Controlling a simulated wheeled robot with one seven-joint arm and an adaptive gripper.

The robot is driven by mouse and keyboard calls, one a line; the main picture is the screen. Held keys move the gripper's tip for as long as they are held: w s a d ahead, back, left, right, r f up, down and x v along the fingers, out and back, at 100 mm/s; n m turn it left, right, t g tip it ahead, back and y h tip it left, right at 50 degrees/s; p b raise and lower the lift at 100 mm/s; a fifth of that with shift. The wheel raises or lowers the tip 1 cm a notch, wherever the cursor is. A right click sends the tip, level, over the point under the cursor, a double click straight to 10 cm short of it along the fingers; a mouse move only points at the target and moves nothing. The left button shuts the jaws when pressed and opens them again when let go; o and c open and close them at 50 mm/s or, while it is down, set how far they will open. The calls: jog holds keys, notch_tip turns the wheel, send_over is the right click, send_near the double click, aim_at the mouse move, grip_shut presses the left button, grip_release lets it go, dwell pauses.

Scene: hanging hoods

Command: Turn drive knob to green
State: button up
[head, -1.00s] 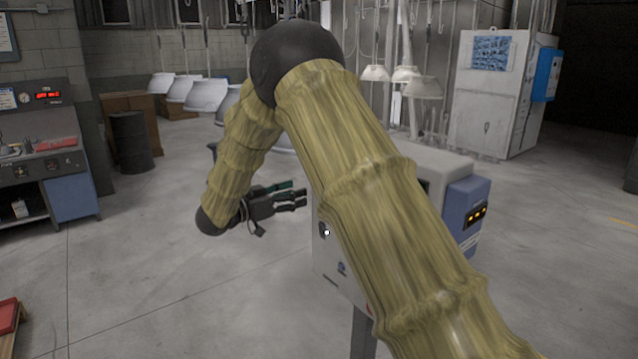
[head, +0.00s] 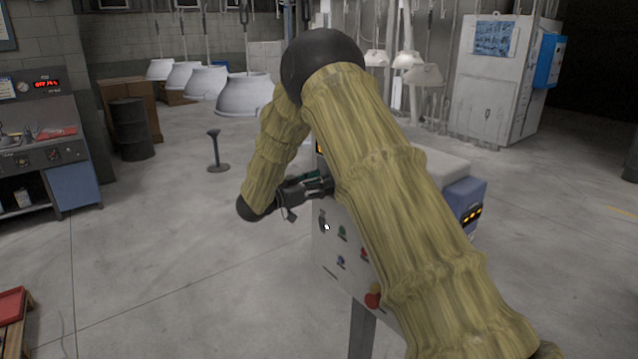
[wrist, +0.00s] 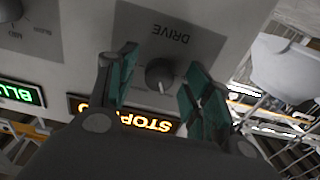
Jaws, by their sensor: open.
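The drive knob (wrist: 160,74) is a dark round knob with a pale pointer line on a grey plate under an upside-down DRIVE label. It shows in the wrist view between the two green-padded fingers of my gripper (wrist: 163,64). The fingers are open on either side of it, and I cannot tell whether they touch it. An amber display reading STOP (wrist: 153,122) is partly hidden by my gripper. In the head view my gripper (head: 318,187) is at the upper part of the grey control box (head: 330,262), and my arm hides the knob.
A second knob (wrist: 9,9) and a green-lit display (wrist: 20,93) are on the same panel. The box front has small buttons and a red knob (head: 373,298). White hoods (head: 245,93) hang behind.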

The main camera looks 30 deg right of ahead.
jog(key=shift+c, duration=0.3)
jog(key=c, duration=0.9)
jog(key=shift+c, duration=0.2)
jog(key=shift+f+b, duration=0.15)
jog(key=shift+b, duration=0.3)
jog(key=m+b, duration=1.1)
jog(key=b, duration=0.8)
jog(key=shift+w, duration=0.1)
jog(key=shift+m+b, duration=0.4)
jog(key=shift+b, duration=0.25)
